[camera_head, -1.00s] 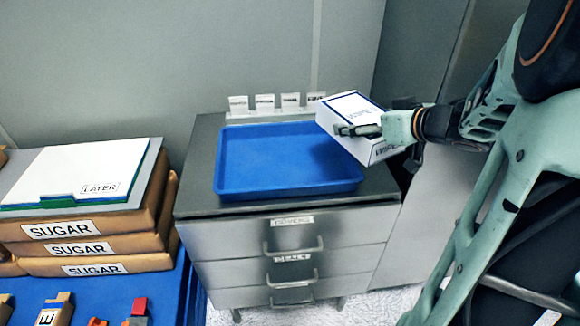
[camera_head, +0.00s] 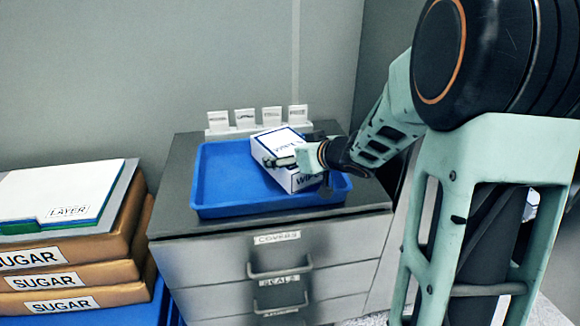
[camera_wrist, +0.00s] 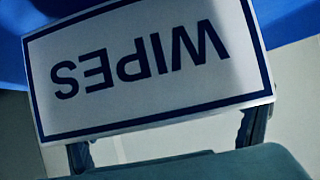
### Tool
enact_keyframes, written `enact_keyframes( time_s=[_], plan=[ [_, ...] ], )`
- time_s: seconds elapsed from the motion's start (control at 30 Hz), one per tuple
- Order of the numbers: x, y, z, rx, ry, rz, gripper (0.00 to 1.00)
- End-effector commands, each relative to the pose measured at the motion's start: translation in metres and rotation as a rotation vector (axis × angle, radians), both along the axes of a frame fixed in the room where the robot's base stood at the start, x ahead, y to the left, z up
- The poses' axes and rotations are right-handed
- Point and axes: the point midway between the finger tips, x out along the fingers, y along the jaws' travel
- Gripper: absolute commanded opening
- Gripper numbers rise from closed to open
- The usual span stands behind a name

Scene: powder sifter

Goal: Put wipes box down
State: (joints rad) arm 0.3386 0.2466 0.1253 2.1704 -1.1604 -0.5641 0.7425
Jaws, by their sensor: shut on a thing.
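The wipes box (camera_head: 277,143) is white with a blue border and lettering. My gripper (camera_head: 283,161) is shut on it. In the head view the box is over the right part of the blue tray (camera_head: 222,180) on the drawer cabinet, slightly tilted. I cannot tell whether it touches the tray floor. My gripper's fingers (camera_wrist: 165,140) show at the lower edge, partly hidden by the box.
A rack of small white cards (camera_head: 257,122) stands behind the tray. The cabinet (camera_head: 270,265) has labelled drawers with handles. Stacked SUGAR bags (camera_head: 70,265) with a LAYER folder (camera_head: 65,195) on top stand at the left. The tray's left half is empty.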

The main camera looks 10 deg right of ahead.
Motion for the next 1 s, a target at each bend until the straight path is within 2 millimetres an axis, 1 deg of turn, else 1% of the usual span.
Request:
enact_keyframes(
  time_s=[0.03, 0.1, 0.37, 0.5, 0.53, 0.6, 0.63, 0.9, 1.0],
  plan=[
    [0.000, -0.001, -0.015, 0.003, 0.003, -0.003, 0.53],
    [0.000, -0.001, -0.023, 0.001, 0.001, -0.002, 0.53],
    [0.000, -0.002, -0.022, 0.001, 0.000, -0.003, 0.53],
    [0.000, -0.002, -0.026, 0.001, 0.000, -0.003, 0.53],
    [-0.001, -0.002, -0.026, 0.000, 0.002, -0.003, 0.90],
    [-0.001, -0.002, -0.026, 0.000, 0.002, -0.003, 0.97],
    [-0.001, -0.002, -0.026, 0.000, 0.002, -0.003, 1.00],
    [-0.001, -0.002, -0.025, 0.000, 0.002, -0.003, 1.00],
    [-0.002, -0.003, -0.020, 0.000, 0.001, -0.004, 1.00]
  ],
)
